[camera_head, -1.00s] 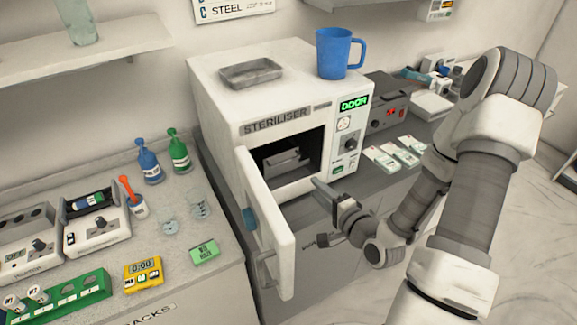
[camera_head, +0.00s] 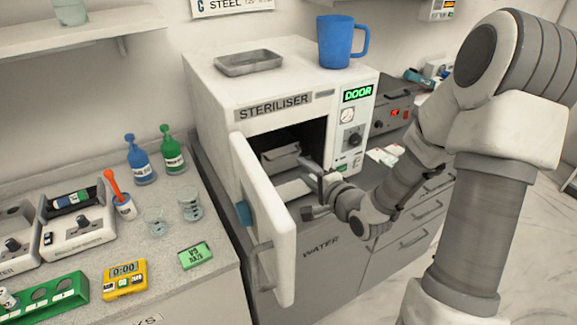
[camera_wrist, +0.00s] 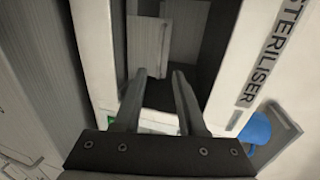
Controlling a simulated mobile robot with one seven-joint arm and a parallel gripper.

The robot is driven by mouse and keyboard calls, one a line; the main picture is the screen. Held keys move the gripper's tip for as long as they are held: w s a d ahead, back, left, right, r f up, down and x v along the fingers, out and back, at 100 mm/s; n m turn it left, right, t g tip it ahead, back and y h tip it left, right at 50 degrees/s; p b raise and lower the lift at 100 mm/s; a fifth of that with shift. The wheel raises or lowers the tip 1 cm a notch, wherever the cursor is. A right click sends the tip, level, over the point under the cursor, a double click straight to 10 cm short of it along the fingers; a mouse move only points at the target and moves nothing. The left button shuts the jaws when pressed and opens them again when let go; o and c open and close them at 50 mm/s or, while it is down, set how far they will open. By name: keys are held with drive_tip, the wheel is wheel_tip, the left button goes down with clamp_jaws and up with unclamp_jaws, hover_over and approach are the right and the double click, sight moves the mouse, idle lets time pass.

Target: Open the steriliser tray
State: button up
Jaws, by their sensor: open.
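The white steriliser (camera_head: 240,85) stands on the counter with its door (camera_head: 268,215) swung open toward the front left. A grey tray (camera_head: 282,158) sits inside the dark chamber, and a pale flat surface (camera_head: 294,188) shows in front of it at the opening. My gripper (camera_head: 310,193) is open and empty at the chamber mouth, right of the door. In the wrist view the two fingers (camera_wrist: 160,80) point into the chamber, apart, with a light panel (camera_wrist: 150,42) ahead of them. I cannot tell whether the fingertips touch anything.
A shallow metal dish (camera_head: 249,63) and a blue mug (camera_head: 342,42) stand on top of the steriliser. The left counter holds bottles, beakers (camera_head: 190,204), a yellow timer (camera_head: 124,279) and a green rack (camera_head: 48,288). A grey power unit (camera_head: 396,108) stands to the right.

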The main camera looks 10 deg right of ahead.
sight(286, 156)
drive_tip(key=b+x, duration=0.2)
drive_tip(key=x, duration=0.7)
clamp_jaws()
idle(1.2)
